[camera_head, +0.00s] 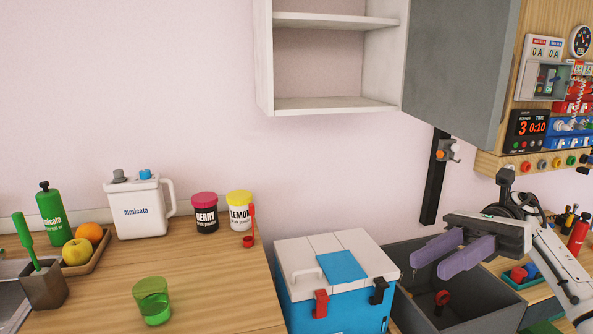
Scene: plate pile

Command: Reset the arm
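My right arm comes in from the right edge. Its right gripper (427,265) has two purple fingers that point left, with a gap between them. It is open and I see nothing held in it. In the picture it overlaps the dark grey bin (500,310), to the right of the blue and white cooler box (335,312). I cannot tell its exact height above the bin. My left gripper is not in view.
A wooden counter (205,285) at left bears a green cup (153,302), a white jug (138,210), two powder jars (205,213) and a fruit tray (95,261). An open shelf (335,105) and a grey cabinet door (458,65) hang above. Control panels (530,128) are at right.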

